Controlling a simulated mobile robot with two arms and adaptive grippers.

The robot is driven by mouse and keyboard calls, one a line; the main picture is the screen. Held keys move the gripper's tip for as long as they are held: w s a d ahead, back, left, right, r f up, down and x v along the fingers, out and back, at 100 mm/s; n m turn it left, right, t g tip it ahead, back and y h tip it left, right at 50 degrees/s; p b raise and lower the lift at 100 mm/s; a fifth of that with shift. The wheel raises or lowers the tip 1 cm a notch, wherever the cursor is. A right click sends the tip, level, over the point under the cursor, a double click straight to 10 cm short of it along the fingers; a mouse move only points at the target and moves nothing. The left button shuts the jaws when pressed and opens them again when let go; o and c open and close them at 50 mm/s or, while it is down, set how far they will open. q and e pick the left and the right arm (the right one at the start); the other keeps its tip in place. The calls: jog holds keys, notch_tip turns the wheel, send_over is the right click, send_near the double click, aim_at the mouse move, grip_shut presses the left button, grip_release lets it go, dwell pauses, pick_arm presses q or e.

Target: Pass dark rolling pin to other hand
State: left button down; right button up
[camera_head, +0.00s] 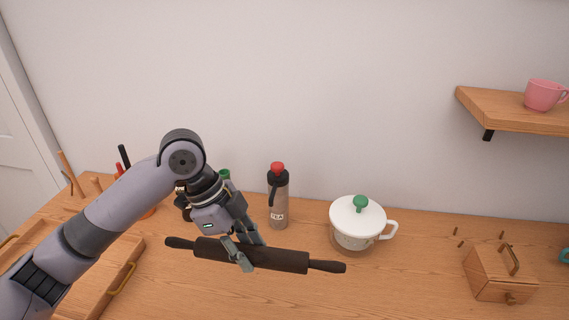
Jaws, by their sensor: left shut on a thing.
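The dark rolling pin (283,259) is long and dark brown with a handle at each end. It lies almost level across the middle of the head view, its right end slightly lower. My left gripper (243,250) is shut on the pin's body, left of its middle. The pin appears held above the wooden counter. Its right half and right handle are free, and its left handle also sticks out past the gripper. The fingers hide part of the pin's body. My right gripper is not in view.
A grey bottle with a red cap (278,200) stands behind the pin. A white lidded pot (357,222) stands to its right, and a wooden box (499,274) farther right. A wooden tray (125,270) lies at left. A shelf (508,108) holds a pink cup (543,95).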

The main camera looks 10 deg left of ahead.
aim_at(218, 257)
pick_arm(q)
jog(key=shift+a+f+n+t, duration=0.25)
jog(key=shift+n+t, duration=0.05)
jog(key=shift+n, duration=0.3)
jog(key=a+n+t, duration=0.1)
jog(key=n, duration=0.1)
jog(key=a+f+n, duration=0.1)
jog(key=n, duration=0.2)
jog(key=f+n+t+y+b, duration=0.1)
jog(key=n, duration=0.1)
jog(key=shift+a+f+n+t, duration=0.15)
jog(key=shift+a+n+t, duration=0.15)
jog(key=shift+a, duration=0.1)
jog(key=n, duration=0.1)
jog(key=a+n+y, duration=0.1)
jog(key=n, duration=0.1)
jog(key=n+t, duration=0.1)
jog(key=n, duration=0.1)
jog(key=shift+a+f+y, duration=0.3)
jog(key=shift+y, duration=0.1)
jog(key=n, duration=0.2)
jog(key=a+n+y, duration=0.1)
jog(key=n, duration=0.1)
jog(key=shift+a+f+n+t+y+b, duration=0.1)
jog(key=shift+a+n+t+y+b, duration=0.1)
jog(key=shift+n+t+y+b, duration=0.1)
jog(key=shift+d, duration=0.1)
